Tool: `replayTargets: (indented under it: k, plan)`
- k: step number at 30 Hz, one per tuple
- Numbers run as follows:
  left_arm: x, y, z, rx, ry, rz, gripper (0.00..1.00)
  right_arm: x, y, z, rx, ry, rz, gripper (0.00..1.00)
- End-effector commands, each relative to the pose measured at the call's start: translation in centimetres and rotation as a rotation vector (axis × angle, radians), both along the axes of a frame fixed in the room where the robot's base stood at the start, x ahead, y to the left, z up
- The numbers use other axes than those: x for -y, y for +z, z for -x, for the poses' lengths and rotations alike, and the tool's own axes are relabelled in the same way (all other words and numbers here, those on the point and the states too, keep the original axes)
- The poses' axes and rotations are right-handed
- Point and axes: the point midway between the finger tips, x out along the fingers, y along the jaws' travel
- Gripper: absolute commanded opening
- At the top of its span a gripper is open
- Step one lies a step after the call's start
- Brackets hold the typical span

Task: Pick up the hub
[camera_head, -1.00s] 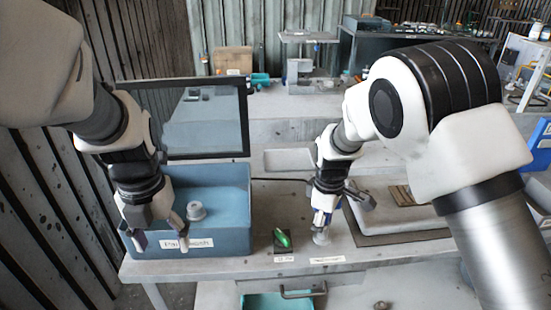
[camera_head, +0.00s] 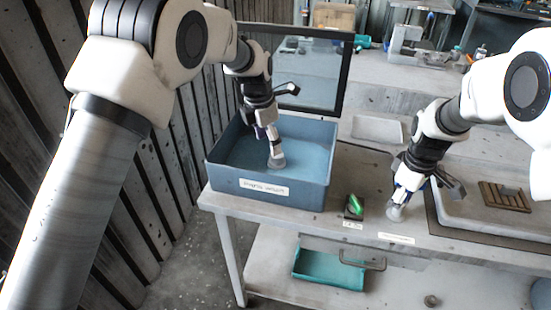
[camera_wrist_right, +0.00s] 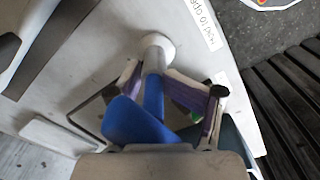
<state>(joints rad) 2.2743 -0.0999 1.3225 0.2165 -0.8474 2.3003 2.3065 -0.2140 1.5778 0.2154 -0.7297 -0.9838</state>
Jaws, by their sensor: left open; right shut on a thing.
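The hub (camera_head: 277,162) is a small grey round part inside the blue bin (camera_head: 270,198). My left gripper (camera_head: 274,148) is open, pointing down into the bin, with its fingertips right at the hub's top. I cannot tell whether they touch it, and the fingers partly cover it. My right gripper (camera_head: 400,197) is low over the bench front, shut on a slim part with a grey stem. In the right wrist view, the stem (camera_wrist_right: 153,62) runs between the purple-padded fingers to a pale round end (camera_wrist_right: 157,44) close to the bench surface.
A green object (camera_head: 356,204) sits on a small dark pad between the bin and my right gripper. A dark-framed panel (camera_head: 345,75) stands behind the bin. A tray with a slatted brown piece (camera_head: 504,197) lies at right. A teal bin (camera_head: 328,268) is below the bench.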

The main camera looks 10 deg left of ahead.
Motion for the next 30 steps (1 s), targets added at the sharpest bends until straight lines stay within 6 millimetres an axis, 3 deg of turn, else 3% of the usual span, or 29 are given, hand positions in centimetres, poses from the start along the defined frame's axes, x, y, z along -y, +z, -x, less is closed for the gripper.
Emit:
replayTargets:
  k: [9,17,21,23,30]
  plan:
    - [1.4,-4.8,-0.8,-0.001,0.001,0.001,0.69,0.1,-0.5,0.1,-0.005,0.001,0.002,0.14]
    - [1.5,-5.3,-0.9,0.002,0.000,0.001,0.69,0.1,-0.4,0.1,-0.004,0.000,0.002,0.14]
    - [1.5,-5.2,-0.9,0.001,0.000,0.000,0.20,0.1,-0.4,0.1,-0.002,0.000,0.002,0.14]
    - [1.5,-5.2,-0.9,0.001,0.000,0.000,0.01,0.1,-0.4,0.1,-0.003,0.001,0.002,0.14]
    - [1.5,-5.2,-0.9,0.001,0.000,0.000,0.00,0.1,-0.4,0.1,-0.001,0.000,0.002,0.14]
